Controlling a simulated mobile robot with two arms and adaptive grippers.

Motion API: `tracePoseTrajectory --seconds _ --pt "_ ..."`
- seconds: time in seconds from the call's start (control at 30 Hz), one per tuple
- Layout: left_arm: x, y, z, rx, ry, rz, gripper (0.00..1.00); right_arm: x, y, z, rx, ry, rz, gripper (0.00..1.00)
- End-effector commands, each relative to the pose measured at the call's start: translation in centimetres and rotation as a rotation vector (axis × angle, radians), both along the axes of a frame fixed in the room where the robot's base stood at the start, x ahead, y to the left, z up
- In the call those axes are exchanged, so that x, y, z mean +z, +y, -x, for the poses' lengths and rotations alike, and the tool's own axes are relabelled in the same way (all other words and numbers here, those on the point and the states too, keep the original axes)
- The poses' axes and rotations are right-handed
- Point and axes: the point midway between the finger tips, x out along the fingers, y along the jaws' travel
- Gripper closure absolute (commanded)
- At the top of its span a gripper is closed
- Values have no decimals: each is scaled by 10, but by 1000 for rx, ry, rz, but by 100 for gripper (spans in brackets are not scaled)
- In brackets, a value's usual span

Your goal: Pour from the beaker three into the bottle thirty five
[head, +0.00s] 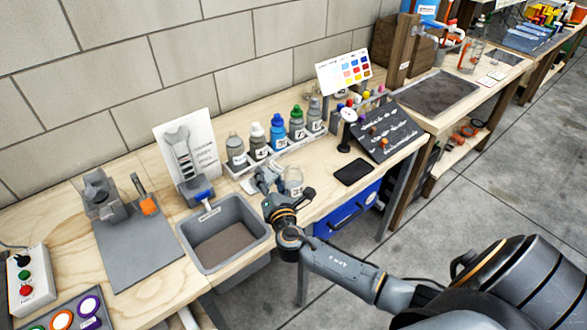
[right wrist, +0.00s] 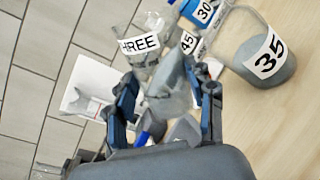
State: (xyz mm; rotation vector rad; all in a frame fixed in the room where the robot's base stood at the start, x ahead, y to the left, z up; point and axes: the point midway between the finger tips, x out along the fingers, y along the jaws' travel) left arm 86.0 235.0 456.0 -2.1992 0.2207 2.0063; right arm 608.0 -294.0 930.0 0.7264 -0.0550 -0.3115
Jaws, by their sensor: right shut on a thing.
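My right gripper (head: 268,180) is in front of the bottle row, low over the bench. In the right wrist view its fingers (right wrist: 165,95) are shut on a clear beaker (right wrist: 140,48) labelled THREE. In the head view the beaker is hard to make out among the fingers, and its tilt is unclear. The bottle thirty five (right wrist: 265,58), a clear container with grey contents and a "35" label, stands on the bench apart from the beaker. It appears as the clear container (head: 293,184) just right of the gripper in the head view. My left gripper is not in view.
Several capped bottles stand in a row behind, including a blue one (head: 278,132) and a green one (head: 297,124). A grey bin (head: 222,238) is sunk left of the gripper. A black pad (head: 353,172) and a dark sloped board (head: 385,135) lie to the right.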

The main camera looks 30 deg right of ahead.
Motion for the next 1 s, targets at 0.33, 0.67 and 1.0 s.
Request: tracePoseTrajectory --seconds 0.33,0.67,1.0 --pt "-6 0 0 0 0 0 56 -28 24 -7 2 106 459 92" --pt "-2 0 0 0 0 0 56 -35 34 -9 1 164 702 92" --pt "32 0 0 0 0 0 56 1 35 -9 1 166 712 92"
